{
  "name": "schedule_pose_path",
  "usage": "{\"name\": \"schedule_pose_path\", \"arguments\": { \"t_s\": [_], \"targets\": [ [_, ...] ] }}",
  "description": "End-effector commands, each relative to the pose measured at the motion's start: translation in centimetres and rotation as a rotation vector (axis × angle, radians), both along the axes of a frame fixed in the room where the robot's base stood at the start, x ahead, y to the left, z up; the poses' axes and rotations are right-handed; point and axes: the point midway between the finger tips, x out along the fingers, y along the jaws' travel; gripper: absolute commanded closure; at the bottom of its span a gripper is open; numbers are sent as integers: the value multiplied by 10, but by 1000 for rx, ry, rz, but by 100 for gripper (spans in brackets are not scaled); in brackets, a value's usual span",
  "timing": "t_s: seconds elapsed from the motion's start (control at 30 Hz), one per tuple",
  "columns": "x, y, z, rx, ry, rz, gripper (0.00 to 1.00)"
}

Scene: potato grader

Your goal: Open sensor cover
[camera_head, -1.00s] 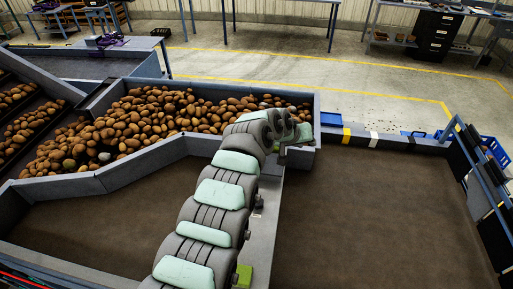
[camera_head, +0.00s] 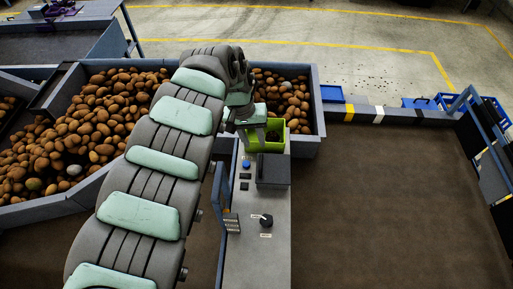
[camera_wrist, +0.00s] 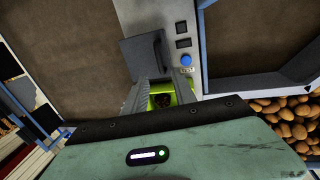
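The sensor cover seems to be the dark grey box-shaped cover (camera_head: 273,170) on the grey control panel (camera_head: 250,250). It looks closed, and what lies under it is hidden. In the wrist view the cover (camera_wrist: 146,58) shows just beyond my left finger. My gripper (camera_head: 262,133) is over the panel's far end, by a lime-green bin (camera_head: 278,145) with dark contents. In the wrist view the two fingers of my gripper (camera_wrist: 160,92) are apart, with the green bin (camera_wrist: 163,87) showing between them. I see nothing held. Whether a finger touches the cover cannot be told.
A blue button (camera_head: 246,165) and a black knob (camera_head: 266,220) sit on the panel. A grey-walled trough (camera_head: 318,110) full of potatoes lies behind and left. A wide brown belt (camera_head: 390,200) lies empty at right.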

Motion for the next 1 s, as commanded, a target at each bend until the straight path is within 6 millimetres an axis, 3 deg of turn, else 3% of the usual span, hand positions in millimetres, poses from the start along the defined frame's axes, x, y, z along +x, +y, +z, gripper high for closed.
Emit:
{"name": "schedule_pose_path", "arguments": {
  "t_s": [0.3,0.5,0.9,1.0],
  "targets": [
    [-2,-14,-58,-4,5,-2,67],
    [-2,-18,-82,-3,4,-1,67],
    [-1,-18,-90,0,1,-1,67],
    [-1,-18,-90,0,1,-1,75]
  ]
}}
